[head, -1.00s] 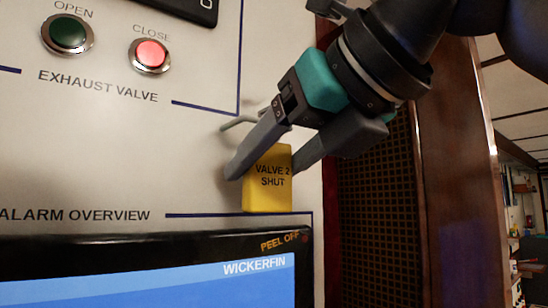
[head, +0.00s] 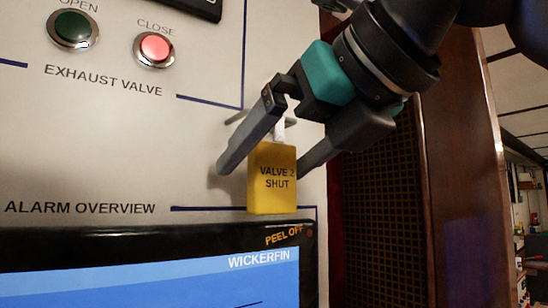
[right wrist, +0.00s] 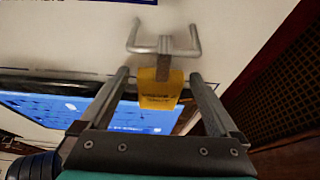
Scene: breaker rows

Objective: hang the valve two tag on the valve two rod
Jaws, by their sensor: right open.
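The yellow tag (head: 271,198) reads "VALVE 2 SHUT" and hangs upright against the pale panel. A grey strap (head: 279,130) rises from its top. In the right wrist view the tag (right wrist: 160,94) hangs below the grey valve two rod (right wrist: 147,49), with its strap (right wrist: 164,64) up at the rod and seemingly over it. In the head view only the left part of the rod (head: 236,117) shows; my fingers hide the rest. My right gripper (head: 262,170) is open, with one finger on each side of the tag and gaps visible in the wrist view. My left gripper is not in view.
A black-framed screen (head: 160,270) lies just below the tag. A green button (head: 72,29) and a red button (head: 155,47) are at the upper left. A wooden edge and dark grille (head: 378,200) stand to the right. The panel left of the tag is clear.

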